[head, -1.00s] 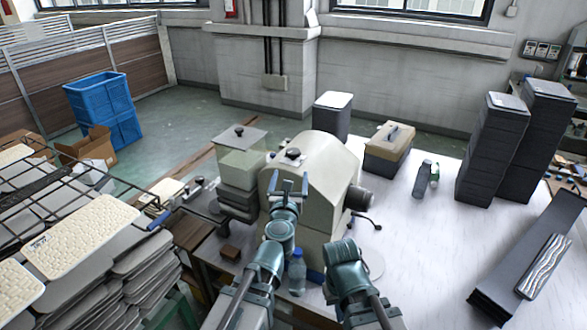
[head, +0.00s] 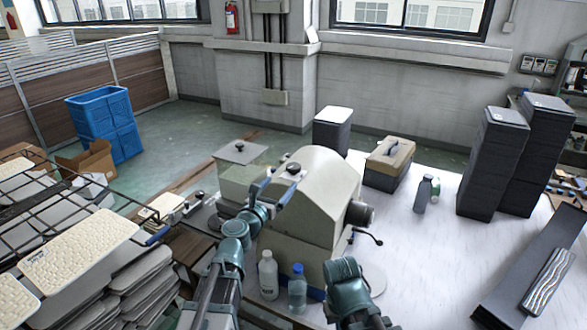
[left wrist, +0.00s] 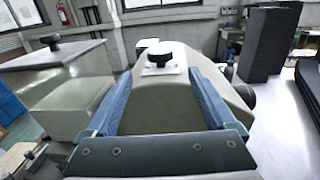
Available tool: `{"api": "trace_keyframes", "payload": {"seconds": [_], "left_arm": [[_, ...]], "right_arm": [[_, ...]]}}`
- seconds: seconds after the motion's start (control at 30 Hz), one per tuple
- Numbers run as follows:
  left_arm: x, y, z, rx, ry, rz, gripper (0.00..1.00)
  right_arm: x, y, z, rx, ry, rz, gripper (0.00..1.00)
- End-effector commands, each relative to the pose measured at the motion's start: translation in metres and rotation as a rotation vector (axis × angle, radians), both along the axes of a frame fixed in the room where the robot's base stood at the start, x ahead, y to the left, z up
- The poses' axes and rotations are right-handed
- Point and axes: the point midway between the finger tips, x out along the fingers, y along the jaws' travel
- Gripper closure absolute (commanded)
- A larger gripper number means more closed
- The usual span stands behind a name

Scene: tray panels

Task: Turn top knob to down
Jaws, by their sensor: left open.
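A black knob (head: 293,168) stands on a small white plate on top of the beige domed machine (head: 330,183). In the left wrist view the same knob (left wrist: 159,55) is in the upper middle, beyond and between my blue fingers. My left gripper (head: 277,187) is open and empty just on the near side of the knob, with its fingers spread to either side and apart from it. The fingers also show in the left wrist view (left wrist: 160,72). The knob's pointing direction is too small to tell.
A box with another dark knob (head: 240,148) stands left of the machine. A white bottle (head: 268,276) and a blue-capped bottle (head: 297,288) stand in front. A toolbox (head: 389,158) and dark stacks (head: 493,165) are to the right. The white table has free room there.

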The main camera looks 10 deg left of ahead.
Motion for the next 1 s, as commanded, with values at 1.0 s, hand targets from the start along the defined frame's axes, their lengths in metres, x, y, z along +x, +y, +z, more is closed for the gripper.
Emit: {"api": "trace_keyframes", "payload": {"seconds": [1.0], "left_arm": [[0.109,-0.031,0.0,0.0,-0.001,0.001,0.27]], "right_arm": [[0.0,0.0,0.0,0.0,0.0,0.0,1.0]]}}
